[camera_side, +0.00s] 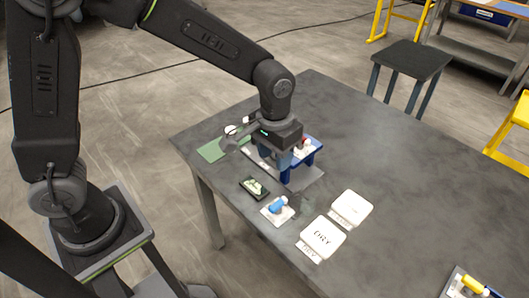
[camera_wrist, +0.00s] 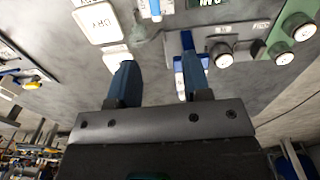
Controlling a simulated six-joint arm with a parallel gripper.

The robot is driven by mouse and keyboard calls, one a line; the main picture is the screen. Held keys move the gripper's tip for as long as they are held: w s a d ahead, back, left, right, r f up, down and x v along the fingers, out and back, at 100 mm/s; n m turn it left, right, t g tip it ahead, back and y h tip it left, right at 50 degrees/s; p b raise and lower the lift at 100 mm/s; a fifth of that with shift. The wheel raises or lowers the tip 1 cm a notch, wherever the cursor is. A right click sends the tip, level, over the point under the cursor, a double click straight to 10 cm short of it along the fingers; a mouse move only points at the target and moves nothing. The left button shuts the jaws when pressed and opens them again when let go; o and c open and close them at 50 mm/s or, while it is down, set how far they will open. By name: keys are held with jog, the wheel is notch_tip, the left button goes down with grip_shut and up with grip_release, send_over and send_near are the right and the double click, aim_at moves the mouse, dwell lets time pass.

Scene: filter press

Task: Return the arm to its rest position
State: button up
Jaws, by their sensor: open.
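My gripper (camera_side: 275,167) is over the table, at the blue press stand (camera_side: 312,152) on its grey base plate (camera_side: 305,183). In the wrist view my gripper (camera_wrist: 157,78) has its two blue fingers apart, with nothing seen between them. Part of the blue stand also shows just beyond the right finger in the wrist view (camera_wrist: 188,42). The gripper hides part of the stand in the side view, and I cannot tell whether they touch.
On the grey table (camera_side: 400,190) are a green mat (camera_side: 211,150), a small dark display (camera_side: 254,188), a blue item on a white pad (camera_side: 277,209), a white "DRY" tray (camera_side: 322,238) and another white tray (camera_side: 351,208). A yellow-handled item (camera_side: 474,285) lies at lower right. The table's right side is mostly clear.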

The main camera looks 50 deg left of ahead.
jog(key=s+a+r+t, duration=0.2)
jog(key=s+a+r, duration=0.3)
jog(key=s, duration=0.3)
jog(key=s+a+r+t, duration=0.3)
jog(key=s+a+r, duration=0.3)
jog(key=s+r, duration=0.2)
jog(key=shift+s, duration=0.15)
dwell(2.0)
